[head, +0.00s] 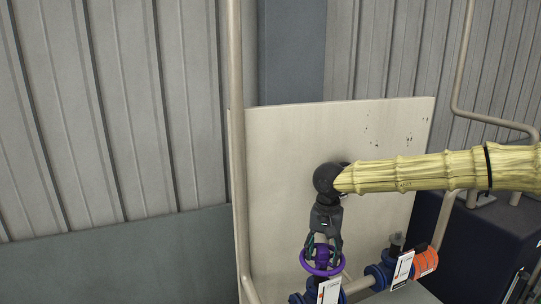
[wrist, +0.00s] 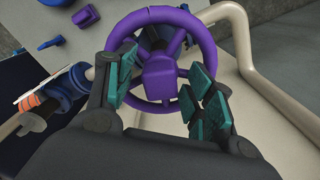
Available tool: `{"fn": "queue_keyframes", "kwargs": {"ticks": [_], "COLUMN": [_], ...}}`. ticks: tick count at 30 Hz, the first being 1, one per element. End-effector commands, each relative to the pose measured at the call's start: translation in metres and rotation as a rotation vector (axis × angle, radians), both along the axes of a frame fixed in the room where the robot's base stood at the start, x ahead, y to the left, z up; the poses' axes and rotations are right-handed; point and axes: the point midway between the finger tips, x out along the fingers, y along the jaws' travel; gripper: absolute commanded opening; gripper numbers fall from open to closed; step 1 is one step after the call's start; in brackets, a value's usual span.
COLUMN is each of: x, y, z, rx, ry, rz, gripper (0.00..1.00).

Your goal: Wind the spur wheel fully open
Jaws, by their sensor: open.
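The spur wheel appears to be the purple handwheel (head: 322,272), low in the head view on top of a blue valve body (head: 303,297). In the wrist view the purple wheel (wrist: 160,77) fills the upper middle, with its ring, spokes and square hub showing. My gripper (head: 322,246) comes down over the wheel from above. In the wrist view my gripper (wrist: 162,85) is open, its teal-padded fingers on the left and right of the hub, overlapping the ring. I cannot tell whether the pads touch the wheel. The lower part of the ring is partly hidden by the gripper.
A second blue valve (head: 381,275) with a white tag (head: 403,268) and an orange band (head: 425,261) stands to the right. A beige upright pipe (head: 239,150) runs on the left, before a pale panel (head: 285,150). A dark cabinet (head: 480,245) stands at right.

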Motion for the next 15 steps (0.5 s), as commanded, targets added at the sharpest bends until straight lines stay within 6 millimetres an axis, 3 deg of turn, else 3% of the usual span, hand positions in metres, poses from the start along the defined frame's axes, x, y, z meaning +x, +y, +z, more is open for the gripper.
{"fn": "queue_keyframes", "kwargs": {"ticks": [15], "x": [-0.0002], "y": [0.0001], "z": [-0.0002], "rx": [0.000], "ry": [0.000], "rz": [-0.305], "gripper": [0.54]}}
